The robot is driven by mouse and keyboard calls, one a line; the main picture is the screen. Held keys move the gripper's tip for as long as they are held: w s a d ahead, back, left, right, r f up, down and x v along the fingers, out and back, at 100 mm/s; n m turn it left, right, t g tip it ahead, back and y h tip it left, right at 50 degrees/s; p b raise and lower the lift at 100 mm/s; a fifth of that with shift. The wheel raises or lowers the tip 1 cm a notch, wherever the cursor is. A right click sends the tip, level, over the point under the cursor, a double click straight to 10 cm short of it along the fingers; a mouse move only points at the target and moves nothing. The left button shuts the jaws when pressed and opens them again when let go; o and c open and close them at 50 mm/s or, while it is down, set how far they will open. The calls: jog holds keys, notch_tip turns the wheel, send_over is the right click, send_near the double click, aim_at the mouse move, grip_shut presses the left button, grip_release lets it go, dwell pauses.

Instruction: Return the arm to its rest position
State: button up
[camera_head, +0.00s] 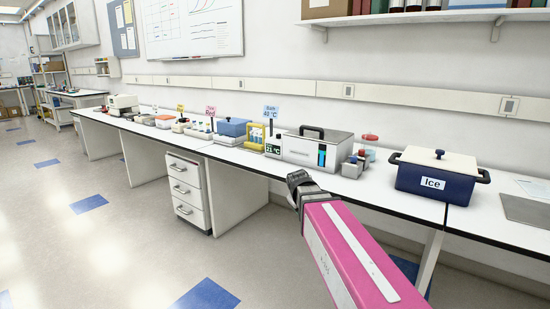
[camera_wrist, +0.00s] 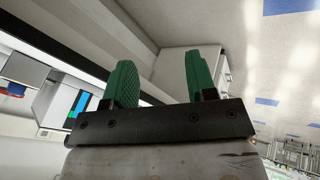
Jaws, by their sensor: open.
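My arm, with a pink link, reaches from the lower right toward the bench in the head view. My gripper is at its far end, but its fingertips are hidden there behind the dark wrist. In the wrist view my gripper (camera_wrist: 158,82) shows two green fingers set well apart with nothing between them. It is in front of the bench (camera_head: 374,190), near its front edge, and touches nothing that I can see.
A blue ice box (camera_head: 421,182) labelled Ice and a silver-and-black bath (camera_head: 315,149) stand on the bench. A white drawer unit (camera_head: 188,193) is under it. A wall shelf (camera_head: 430,17) hangs at upper right. The floor (camera_head: 90,245) at left is clear.

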jog(key=s+d+f+m+g+y, duration=0.1)
jog(key=s+d+f+m+g, duration=0.1)
jog(key=s+f, duration=0.5)
jog(key=s+d+f+m+g+y, duration=0.1)
jog(key=s+d+f+m+g, duration=0.2)
jog(key=s+d+f, duration=0.3)
notch_tip(320, 180, down, 6)
jog(key=s+m, duration=0.1)
jog(key=s, duration=0.1)
jog(key=shift+s+r+m+g, duration=0.25)
jog(key=shift+s+m+g, duration=0.05)
jog(key=shift+m, duration=0.1)
jog(key=shift+d, duration=0.1)
